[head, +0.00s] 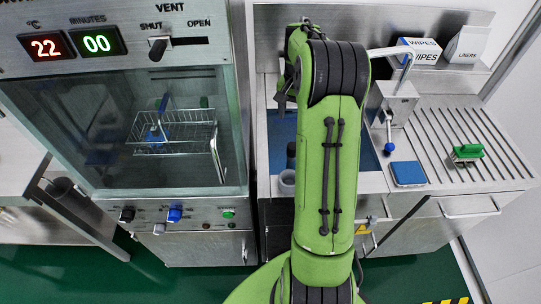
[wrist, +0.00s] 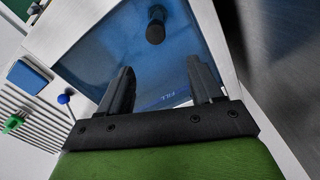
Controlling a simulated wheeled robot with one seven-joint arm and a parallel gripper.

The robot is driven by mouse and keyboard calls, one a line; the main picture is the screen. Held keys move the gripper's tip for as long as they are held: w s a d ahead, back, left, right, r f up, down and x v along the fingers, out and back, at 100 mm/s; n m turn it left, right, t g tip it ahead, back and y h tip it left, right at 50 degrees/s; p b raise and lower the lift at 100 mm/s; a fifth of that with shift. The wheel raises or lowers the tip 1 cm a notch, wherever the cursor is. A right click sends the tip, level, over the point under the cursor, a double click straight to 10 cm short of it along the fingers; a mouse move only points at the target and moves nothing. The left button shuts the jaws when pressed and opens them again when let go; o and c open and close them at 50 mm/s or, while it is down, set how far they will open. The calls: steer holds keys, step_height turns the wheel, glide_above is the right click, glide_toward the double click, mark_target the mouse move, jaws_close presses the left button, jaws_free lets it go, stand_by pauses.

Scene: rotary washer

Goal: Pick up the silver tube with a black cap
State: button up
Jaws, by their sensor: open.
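My gripper (wrist: 160,66) is open, with nothing between its two black fingers in the wrist view. It points down over the blue sink basin. A dark, black-topped cylinder (wrist: 155,27) stands beyond the fingertips, at the top of the wrist view, apart from them. It may be the tube with the black cap; no silver side is clear there. In the head view a small dark object (head: 291,152) shows just left of my green arm, above a grey cup-like piece (head: 287,182).
The sink basin (head: 370,158) has a faucet (head: 397,90) on its right. A blue sponge-like block (head: 408,173) and a green-handled brush (head: 467,152) lie on the ribbed drainboard. The washer (head: 150,140), with a wire basket behind its glass, stands at left.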

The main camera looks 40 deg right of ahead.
mark_target(293, 144)
steer(key=f+b, duration=0.1)
steer(key=f, duration=0.4)
steer(key=f+b, duration=0.1)
steer(key=f, duration=0.4)
steer(key=s+f+b, duration=0.1)
steer(key=f, duration=0.4)
steer(key=shift+f, duration=0.35)
steer(key=shift+r, duration=0.1)
jaws_close()
